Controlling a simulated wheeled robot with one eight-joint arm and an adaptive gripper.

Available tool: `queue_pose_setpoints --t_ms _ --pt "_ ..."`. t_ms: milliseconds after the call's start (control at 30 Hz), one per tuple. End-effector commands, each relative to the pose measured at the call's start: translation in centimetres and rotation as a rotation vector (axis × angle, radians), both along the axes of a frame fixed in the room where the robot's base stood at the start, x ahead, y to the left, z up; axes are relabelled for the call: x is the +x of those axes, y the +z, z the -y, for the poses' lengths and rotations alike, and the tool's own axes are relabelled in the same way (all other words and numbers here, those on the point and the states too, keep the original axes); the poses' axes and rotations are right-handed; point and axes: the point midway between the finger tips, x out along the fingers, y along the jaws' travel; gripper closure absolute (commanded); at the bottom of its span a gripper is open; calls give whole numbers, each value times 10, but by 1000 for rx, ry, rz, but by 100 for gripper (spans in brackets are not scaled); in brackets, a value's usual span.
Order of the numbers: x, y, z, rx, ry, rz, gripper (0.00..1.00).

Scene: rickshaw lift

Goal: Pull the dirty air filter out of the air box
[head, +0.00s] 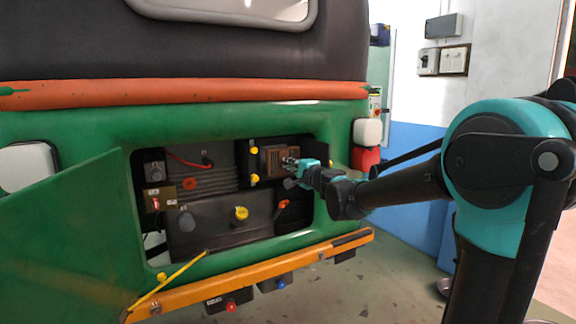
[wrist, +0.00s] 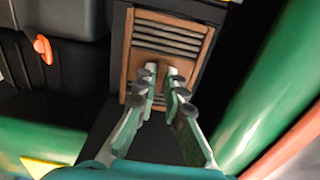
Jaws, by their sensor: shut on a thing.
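The dirty air filter (head: 275,161) is a brown-framed block with dark pleats, sitting in the black air box (head: 252,160) at the right side of the open engine bay. In the wrist view the filter (wrist: 140,32) shows its brown frame and grey slats, with the dark box wall (wrist: 212,12) around it. My gripper (head: 292,162) is at the filter's front face. In the wrist view my gripper's fingertips (wrist: 161,72) are close together at the middle of the filter, shut on it. The exact part between the fingertips is hidden.
The green panel (head: 70,240) hangs open at the left, with a yellow prop rod (head: 170,284) below. A yellow cap (head: 240,213) and an orange-red lever (head: 283,204) lie inside the bay. The orange bumper (head: 260,270) runs below.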

Motion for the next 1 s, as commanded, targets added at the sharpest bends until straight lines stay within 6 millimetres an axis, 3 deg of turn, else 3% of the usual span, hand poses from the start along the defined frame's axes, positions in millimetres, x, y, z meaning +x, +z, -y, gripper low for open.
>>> queue_pose_setpoints --t_ms 500,1000 --pt "-35 0 24 0 -1 0 100" --pt "-37 0 25 0 0 0 100"
